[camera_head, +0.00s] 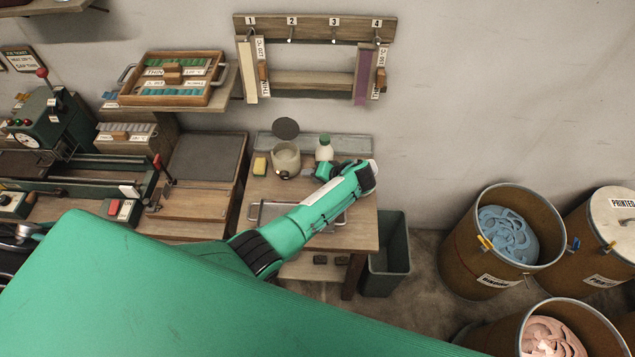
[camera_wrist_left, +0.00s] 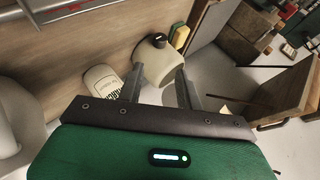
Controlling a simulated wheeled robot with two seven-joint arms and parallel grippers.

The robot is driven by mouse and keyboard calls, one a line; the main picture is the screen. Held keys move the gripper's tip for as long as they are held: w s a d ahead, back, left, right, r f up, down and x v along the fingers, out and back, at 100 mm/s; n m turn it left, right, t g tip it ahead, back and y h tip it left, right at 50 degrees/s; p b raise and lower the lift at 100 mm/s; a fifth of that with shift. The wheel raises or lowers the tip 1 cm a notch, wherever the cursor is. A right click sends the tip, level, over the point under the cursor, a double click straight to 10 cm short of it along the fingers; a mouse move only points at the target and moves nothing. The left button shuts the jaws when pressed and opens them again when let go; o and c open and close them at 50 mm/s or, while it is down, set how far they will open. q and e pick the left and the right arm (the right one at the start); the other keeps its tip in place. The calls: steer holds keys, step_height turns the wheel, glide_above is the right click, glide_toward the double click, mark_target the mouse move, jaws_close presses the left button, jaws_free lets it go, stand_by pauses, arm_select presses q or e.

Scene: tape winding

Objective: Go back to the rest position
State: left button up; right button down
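My left arm reaches in over the small wooden table, and its gripper (camera_head: 314,172) is beside a cream pot (camera_head: 286,158). In the left wrist view the two dark fingers (camera_wrist_left: 160,80) are apart, with the pot (camera_wrist_left: 152,62) and its black knob beyond them. Nothing shows held between them; whether a fingertip touches the pot is unclear. A white bottle with a green cap (camera_head: 324,149) stands right of the pot, close to the gripper. My right gripper is not in view.
A yellow sponge (camera_head: 260,166) lies left of the pot, and a dark round disc (camera_head: 286,128) shows above it. A wall rack (camera_head: 315,80) hangs behind. A grey bin (camera_head: 388,262) and drums (camera_head: 500,240) stand right. A bench with machines (camera_head: 60,125) is left.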

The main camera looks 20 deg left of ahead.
arm_select(q)
steer(key=s+h, duration=0.6)
steer(key=s, duration=1.3)
steer(key=s+a+r+m+h, duration=0.2)
steer(key=s+r+m+h, duration=0.15)
steer(key=s+r, duration=1.2)
step_height(320, 180, down, 39)
steer(key=s+b, duration=0.2)
steer(key=b, duration=0.4)
steer(key=s+a+f+g+b, duration=0.1)
steer(key=s+f+b, duration=0.1)
steer(key=s+f, duration=0.7)
steer(key=s+a+f+b, duration=0.2)
steer(key=s+f, duration=0.7)
steer(key=f, duration=0.5)
steer(key=shift+s+f+g, duration=0.25)
steer(key=shift+s+g, duration=0.1)
steer(key=shift+g, duration=0.05)
